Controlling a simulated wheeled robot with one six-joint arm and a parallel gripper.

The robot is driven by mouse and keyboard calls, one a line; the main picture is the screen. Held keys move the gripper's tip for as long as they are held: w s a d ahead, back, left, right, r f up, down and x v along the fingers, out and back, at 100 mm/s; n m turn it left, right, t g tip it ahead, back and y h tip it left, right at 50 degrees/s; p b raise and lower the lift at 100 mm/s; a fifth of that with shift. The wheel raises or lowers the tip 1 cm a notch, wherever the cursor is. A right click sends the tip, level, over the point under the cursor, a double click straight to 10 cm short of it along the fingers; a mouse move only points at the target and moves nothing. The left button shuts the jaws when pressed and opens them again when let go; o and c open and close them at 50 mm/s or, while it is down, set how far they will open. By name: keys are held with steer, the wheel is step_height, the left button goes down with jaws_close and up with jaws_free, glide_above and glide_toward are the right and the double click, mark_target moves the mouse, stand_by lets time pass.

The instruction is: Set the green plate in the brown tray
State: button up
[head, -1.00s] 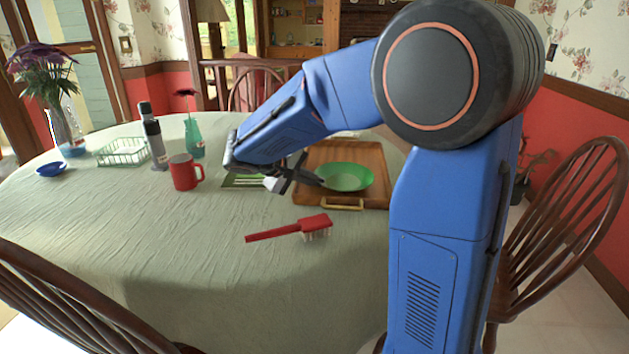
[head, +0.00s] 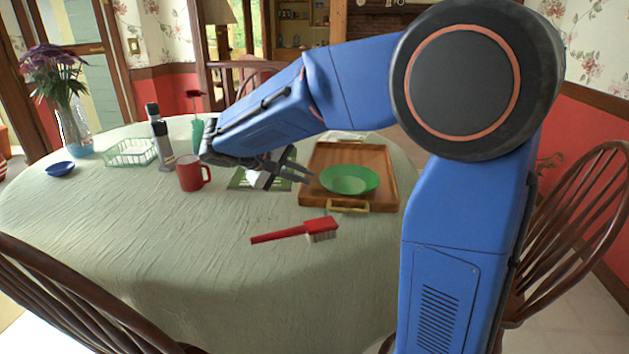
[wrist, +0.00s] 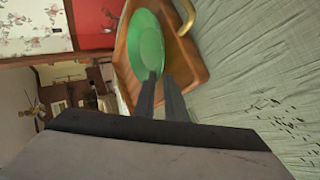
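The green plate (head: 350,180) lies inside the brown wooden tray (head: 380,203), and it also shows in the wrist view (wrist: 146,42). The tray has a brass-coloured handle on its near side and also shows in the wrist view (wrist: 190,62). My gripper (head: 303,171) is to the left of the plate, above the table by the tray's left edge. Its two fingers are apart with nothing between them, as the wrist view (wrist: 160,82) also shows. The plate looks clear of the fingers.
A red brush (head: 300,230) lies in front of the tray. The near tablecloth (head: 190,270) is clear.

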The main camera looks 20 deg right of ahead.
steer(key=v, duration=0.4)
steer(key=shift+s+a+r, duration=0.1)
steer(key=shift+a+r, duration=0.05)
steer(key=shift+a, duration=0.1)
